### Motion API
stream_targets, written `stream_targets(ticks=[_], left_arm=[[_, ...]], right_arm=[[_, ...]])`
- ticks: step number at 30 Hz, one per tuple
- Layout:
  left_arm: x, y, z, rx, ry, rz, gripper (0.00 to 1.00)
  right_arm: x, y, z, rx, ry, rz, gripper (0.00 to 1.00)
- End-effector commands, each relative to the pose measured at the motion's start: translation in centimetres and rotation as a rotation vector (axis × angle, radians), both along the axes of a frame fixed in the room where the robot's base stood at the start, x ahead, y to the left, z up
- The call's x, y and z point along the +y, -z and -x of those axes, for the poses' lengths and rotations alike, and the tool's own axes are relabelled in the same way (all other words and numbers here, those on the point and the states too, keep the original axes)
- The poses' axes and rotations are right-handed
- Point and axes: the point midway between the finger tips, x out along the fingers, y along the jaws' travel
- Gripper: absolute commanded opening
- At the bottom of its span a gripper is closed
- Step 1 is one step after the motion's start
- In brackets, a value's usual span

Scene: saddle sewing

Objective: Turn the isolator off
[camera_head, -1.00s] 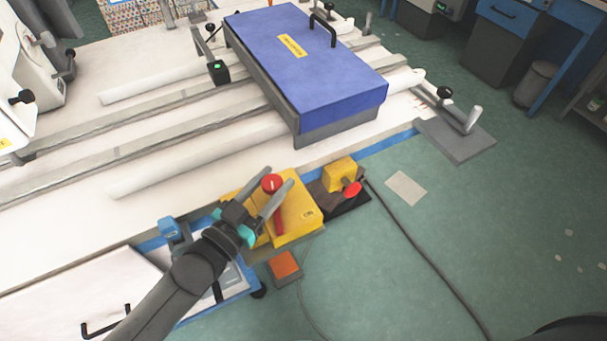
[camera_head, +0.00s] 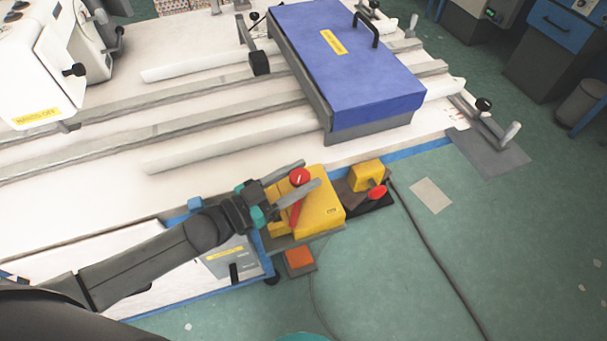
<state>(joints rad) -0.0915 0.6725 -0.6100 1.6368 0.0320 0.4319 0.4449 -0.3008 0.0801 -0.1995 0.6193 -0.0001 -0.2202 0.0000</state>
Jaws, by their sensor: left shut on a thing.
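The isolator is a yellow box (camera_head: 325,213) at the near edge of the white machine table, with a red rotary handle (camera_head: 294,214) on its top face. The handle's round red end (camera_head: 299,176) shows between my fingers, and its red bar runs down toward the front of the box. My left gripper (camera_head: 311,173) reaches in from the left, one finger on each side of the handle, and is shut on it. The gripper hides part of the box's left side. My right gripper is not in view.
A yellow box with a red button (camera_head: 377,192) stands just right of the isolator. An orange block (camera_head: 299,258) sits below it. A blue-topped machine bed (camera_head: 345,70) lies behind on rails. A dark cable (camera_head: 440,255) crosses the open green floor at right.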

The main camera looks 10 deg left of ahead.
Motion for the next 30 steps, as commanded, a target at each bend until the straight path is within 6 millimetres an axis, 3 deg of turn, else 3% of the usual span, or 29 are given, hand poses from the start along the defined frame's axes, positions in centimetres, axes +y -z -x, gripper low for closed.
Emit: stream_targets(ticks=[4, 5, 12, 30], left_arm=[[-0.03, -0.03, 0.0, -0.001, 0.0, 0.001, 0.0], [-0.03, -0.03, 0.0, -0.001, 0.0, 0.001, 0.53], [-0.03, -0.01, 0.0, -0.001, 0.0, 0.001, 0.8], [0.76, 0.07, 0.82, 0.001, -0.001, -0.001, 0.82]], right_arm=[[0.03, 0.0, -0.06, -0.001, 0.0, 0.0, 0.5], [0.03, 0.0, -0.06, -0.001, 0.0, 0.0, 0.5], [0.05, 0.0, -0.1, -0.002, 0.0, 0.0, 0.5], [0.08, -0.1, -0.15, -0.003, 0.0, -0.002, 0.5]])
